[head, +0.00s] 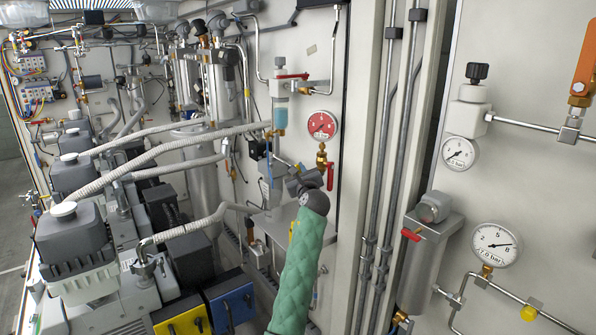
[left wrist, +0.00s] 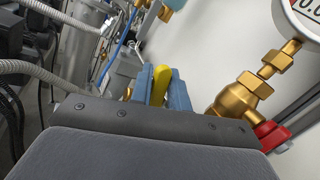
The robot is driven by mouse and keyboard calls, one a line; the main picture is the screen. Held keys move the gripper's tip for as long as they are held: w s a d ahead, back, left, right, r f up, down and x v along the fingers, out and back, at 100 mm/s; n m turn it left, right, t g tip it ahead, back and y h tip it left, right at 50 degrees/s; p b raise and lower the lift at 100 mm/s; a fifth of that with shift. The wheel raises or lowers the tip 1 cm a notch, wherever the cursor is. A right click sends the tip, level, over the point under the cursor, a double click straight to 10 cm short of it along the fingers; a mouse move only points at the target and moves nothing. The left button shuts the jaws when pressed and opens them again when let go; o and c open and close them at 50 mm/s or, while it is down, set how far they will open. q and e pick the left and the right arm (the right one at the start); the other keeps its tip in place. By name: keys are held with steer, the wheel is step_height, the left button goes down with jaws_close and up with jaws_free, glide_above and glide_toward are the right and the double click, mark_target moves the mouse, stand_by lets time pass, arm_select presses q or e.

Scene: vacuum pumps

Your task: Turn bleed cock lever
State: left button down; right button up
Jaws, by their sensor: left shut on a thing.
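My left gripper (head: 297,183), at the end of the green-sleeved arm, is up at the panel below the red-faced gauge (head: 321,125). In the left wrist view its blue fingers (left wrist: 162,80) are shut on a yellow lever (left wrist: 161,73), with the lever's end showing between them. The head view does not show this lever clearly behind the gripper and wrist. A brass cock (left wrist: 238,97) with a red handle (left wrist: 270,135) is just right of the fingers, apart from them. That red handle also shows in the head view (head: 330,177). My right gripper is not in view.
Vacuum pumps (head: 75,235) with ribbed hoses (head: 170,150) fill the left side. Vertical pipes (head: 380,180) run right of my left arm. Farther right are a grey cylinder (head: 425,260) and a white gauge (head: 495,245). Glass and steel vessels stand behind.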

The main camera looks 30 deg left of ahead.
arm_select(q)
steer(key=c, duration=1.3)
jaws_free()
steer(key=shift+s+d, duration=0.1)
steer(key=shift+v, duration=0.85)
steer(key=shift+d, duration=0.1)
steer(key=shift+v, duration=2.95)
